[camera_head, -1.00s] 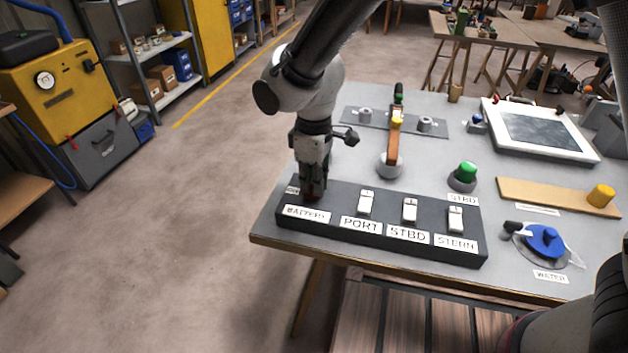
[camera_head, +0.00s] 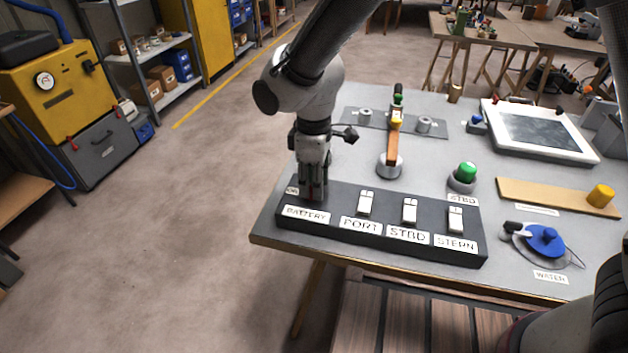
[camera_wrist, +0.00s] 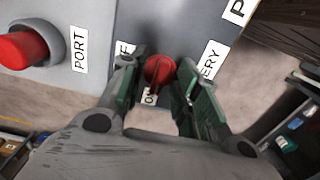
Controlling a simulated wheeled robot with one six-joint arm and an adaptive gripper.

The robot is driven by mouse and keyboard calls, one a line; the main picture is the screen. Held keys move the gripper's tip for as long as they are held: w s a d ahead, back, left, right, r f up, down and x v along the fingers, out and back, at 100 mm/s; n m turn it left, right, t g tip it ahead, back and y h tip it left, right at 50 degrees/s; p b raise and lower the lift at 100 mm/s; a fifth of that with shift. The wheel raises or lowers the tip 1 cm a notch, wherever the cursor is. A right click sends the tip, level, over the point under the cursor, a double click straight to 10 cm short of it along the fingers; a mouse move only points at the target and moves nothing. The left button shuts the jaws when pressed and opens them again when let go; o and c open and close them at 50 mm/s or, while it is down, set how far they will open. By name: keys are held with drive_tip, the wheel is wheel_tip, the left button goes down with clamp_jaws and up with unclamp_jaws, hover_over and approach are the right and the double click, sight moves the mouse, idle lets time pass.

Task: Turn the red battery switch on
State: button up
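The red battery switch (camera_wrist: 159,70) is a round knob with a raised ridge, on the dark switch panel (camera_head: 378,238) at its left end. In the wrist view its ridge points toward the ON label (camera_wrist: 150,97); the OFF label (camera_wrist: 124,50) is partly hidden by a finger. The BATTERY label (camera_head: 306,215) is on the panel front. My gripper (camera_head: 313,196) points down over the switch, which it mostly hides in the head view. In the wrist view, its green-grey fingers (camera_wrist: 163,73) stand open on either side of the knob, with a small gap at the right.
White rocker switches labelled PORT (camera_head: 366,203), STBD (camera_head: 410,211) and STERN (camera_head: 456,219) sit just right. An orange-handled lever (camera_head: 394,143) stands behind the panel. A green button (camera_head: 466,172) and a blue water valve (camera_head: 545,240) are farther right. Floor lies open left of the table.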

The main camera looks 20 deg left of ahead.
wheel_tip(320, 180, up, 12)
idle(0.6)
drive_tip(key=d+r+m, duration=0.3)
drive_tip(key=d+m, duration=0.2)
drive_tip(key=d, duration=1)
drive_tip(key=d+r+m, duration=0.3)
drive_tip(key=d+m, duration=0.2)
drive_tip(key=d, duration=1.1)
drive_tip(key=s+d+r+m+t, duration=0.2)
drive_tip(key=s+d+m, duration=0.2)
drive_tip(key=d, duration=0.5)
drive_tip(key=s+d+r+m+t, duration=0.2)
drive_tip(key=s+d+m, duration=0.2)
drive_tip(key=d, duration=0.6)
drive_tip(key=shift+d+r, duration=0.25)
drive_tip(key=shift+r, duration=0.1)
